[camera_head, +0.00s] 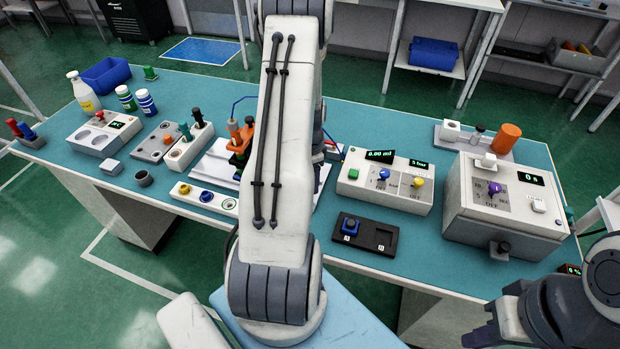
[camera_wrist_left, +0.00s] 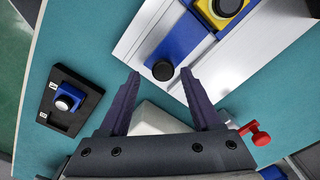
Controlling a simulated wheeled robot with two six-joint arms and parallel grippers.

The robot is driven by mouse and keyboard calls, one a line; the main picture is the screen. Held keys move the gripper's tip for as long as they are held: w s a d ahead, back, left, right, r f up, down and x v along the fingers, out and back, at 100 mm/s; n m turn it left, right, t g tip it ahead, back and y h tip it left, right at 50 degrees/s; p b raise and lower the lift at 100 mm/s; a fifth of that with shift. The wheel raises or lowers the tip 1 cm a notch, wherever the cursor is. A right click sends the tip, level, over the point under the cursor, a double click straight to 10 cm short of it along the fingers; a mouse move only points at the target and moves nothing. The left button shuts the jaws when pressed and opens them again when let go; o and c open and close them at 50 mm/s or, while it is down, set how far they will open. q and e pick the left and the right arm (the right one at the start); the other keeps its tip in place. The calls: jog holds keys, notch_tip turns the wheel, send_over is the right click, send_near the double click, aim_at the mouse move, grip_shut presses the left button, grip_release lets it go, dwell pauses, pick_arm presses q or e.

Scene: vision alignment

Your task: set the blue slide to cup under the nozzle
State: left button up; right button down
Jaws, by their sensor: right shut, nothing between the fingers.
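The blue slide (camera_wrist_left: 182,41) lies on a silver plate (camera_wrist_left: 240,58) in the left wrist view, with a round black knob (camera_wrist_left: 162,71) at its near end. A yellow piece (camera_wrist_left: 228,6) sits at its far end, cut by the frame edge. My left gripper (camera_wrist_left: 160,74) is open, its fingers spread to either side of the knob with visible gaps. In the head view my left arm hides the slide and its own gripper. An orange and dark fixture (camera_head: 240,140) shows beside the arm; I cannot make out nozzle or cup. My right gripper (camera_head: 483,337) is shut at the lower right.
A black tray with a blue block (camera_head: 350,227) lies right of my left arm; the tray also shows in the left wrist view (camera_wrist_left: 70,76). A white control box (camera_head: 385,182) and a larger box (camera_head: 505,208) stand on the right. Bottles and small fixtures fill the left.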

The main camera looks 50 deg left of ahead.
pick_arm(q)
jog(key=shift+s+a, duration=0.1)
jog(key=shift+a, duration=0.05)
notch_tip(320, 180, up, 10)
jog(key=shift+r+b, duration=0.2)
jog(key=shift+b, duration=0.25)
dwell(0.4)
jog(key=w+d+r+m, duration=0.1)
jog(key=d+r, duration=0.2)
jog(key=d, duration=0.8)
jog(key=w+d+r+m, duration=0.1)
jog(key=d+r, duration=0.2)
jog(key=d, duration=0.8)
jog(key=s+d+r, duration=0.1)
jog(key=s+d, duration=0.7)
jog(key=s+d+r+m+h, duration=0.1)
jog(key=s+d+r, duration=0.1)
jog(key=s+d, duration=0.6)
jog(key=shift+s+d+r+m, duration=0.3)
jog(key=shift+s+d, duration=0.1)
jog(key=shift+s, duration=0.4)
